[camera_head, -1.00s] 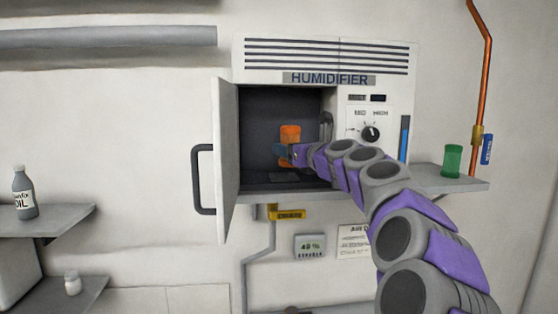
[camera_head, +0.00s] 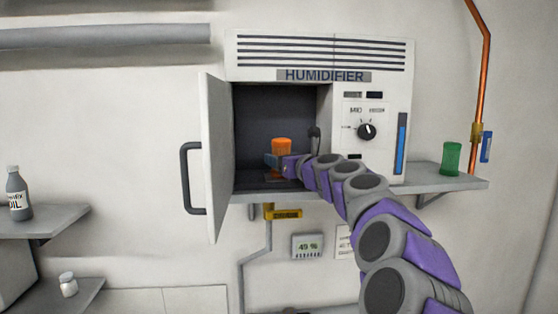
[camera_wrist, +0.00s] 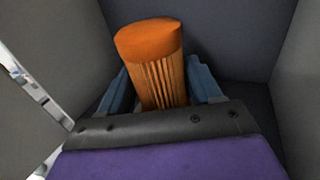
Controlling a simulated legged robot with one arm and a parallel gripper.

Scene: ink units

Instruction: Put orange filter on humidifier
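The orange filter (camera_head: 281,146) is a ribbed cylinder inside the open compartment of the white humidifier (camera_head: 320,52). My gripper (camera_head: 274,160) reaches into the compartment. In the wrist view the filter (camera_wrist: 155,65) stands slightly tilted in the picture between the two blue fingers of my gripper (camera_wrist: 162,88), which appear to press on its sides. The filter's lower part is hidden behind the gripper body. I cannot tell whether its base touches the compartment floor.
The humidifier door (camera_head: 216,155) stands open on the left. A green cylinder (camera_head: 451,158) stands on the grey shelf (camera_head: 425,182) at the right. An oil bottle (camera_head: 17,195) and a small white jar (camera_head: 68,284) stand on shelves at the left.

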